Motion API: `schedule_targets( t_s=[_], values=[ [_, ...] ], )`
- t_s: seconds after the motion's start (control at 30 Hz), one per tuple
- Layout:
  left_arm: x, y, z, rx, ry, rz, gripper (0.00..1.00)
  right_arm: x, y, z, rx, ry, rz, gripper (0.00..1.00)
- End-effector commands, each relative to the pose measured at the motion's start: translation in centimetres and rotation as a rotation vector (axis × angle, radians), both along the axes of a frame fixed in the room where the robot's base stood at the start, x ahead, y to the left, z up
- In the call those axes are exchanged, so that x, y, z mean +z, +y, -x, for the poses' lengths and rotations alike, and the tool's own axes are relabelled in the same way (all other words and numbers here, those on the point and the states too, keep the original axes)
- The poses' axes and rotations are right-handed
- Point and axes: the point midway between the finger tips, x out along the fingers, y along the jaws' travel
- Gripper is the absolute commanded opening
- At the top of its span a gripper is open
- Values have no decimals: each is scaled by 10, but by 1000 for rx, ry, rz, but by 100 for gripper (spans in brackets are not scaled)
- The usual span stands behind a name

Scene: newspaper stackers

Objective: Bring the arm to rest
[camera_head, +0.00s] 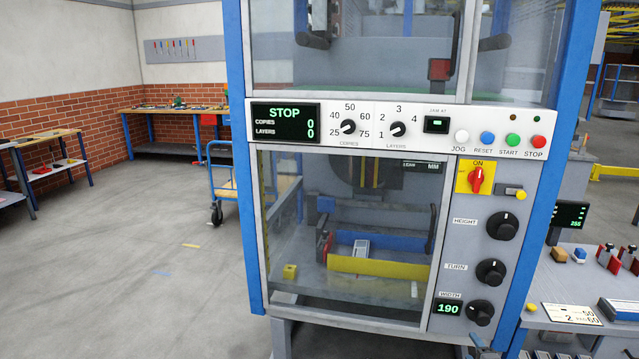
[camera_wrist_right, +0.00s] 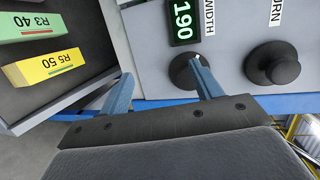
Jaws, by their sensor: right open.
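My right gripper (camera_wrist_right: 162,85) is open, with its two blue-grey fingers spread wide and nothing seen between them. In the wrist view one finger overlaps the black WIDTH knob (camera_wrist_right: 185,70); I cannot tell whether it touches. In the head view only a small part of the right gripper (camera_head: 483,346) shows at the bottom edge, just below the WIDTH knob (camera_head: 480,312). The WIDTH display (camera_head: 448,308) reads 190. My left gripper is out of view.
The stacker machine (camera_head: 535,200) fills the middle, its main display (camera_head: 285,123) reading STOP. The TURN knob (camera_wrist_right: 272,65) is close to the right gripper. Labelled green (camera_wrist_right: 30,27) and yellow (camera_wrist_right: 45,68) blocks sit opposite. A bench (camera_head: 570,290) stands right; open floor lies left.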

Motion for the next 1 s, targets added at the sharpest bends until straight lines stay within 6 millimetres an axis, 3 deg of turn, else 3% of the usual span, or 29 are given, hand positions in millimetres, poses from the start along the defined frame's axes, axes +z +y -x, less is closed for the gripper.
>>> schedule_targets(
  t_s=[0.23, 0.37, 0.47, 0.63, 1.0],
  values=[
    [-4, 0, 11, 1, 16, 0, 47, 7, 69, 5, 329, 203, 481, 64],
    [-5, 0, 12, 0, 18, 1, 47, 1, 108, 25, 514, 317, 725, 64],
    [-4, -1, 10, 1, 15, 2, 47, -15, 140, 57, 670, 423, 905, 64],
    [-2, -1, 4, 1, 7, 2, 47, -48, 188, 129, 902, 589, 1128, 64],
    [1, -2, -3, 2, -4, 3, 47, -113, 275, 295, 1191, 745, 1281, 64]
  ],
)
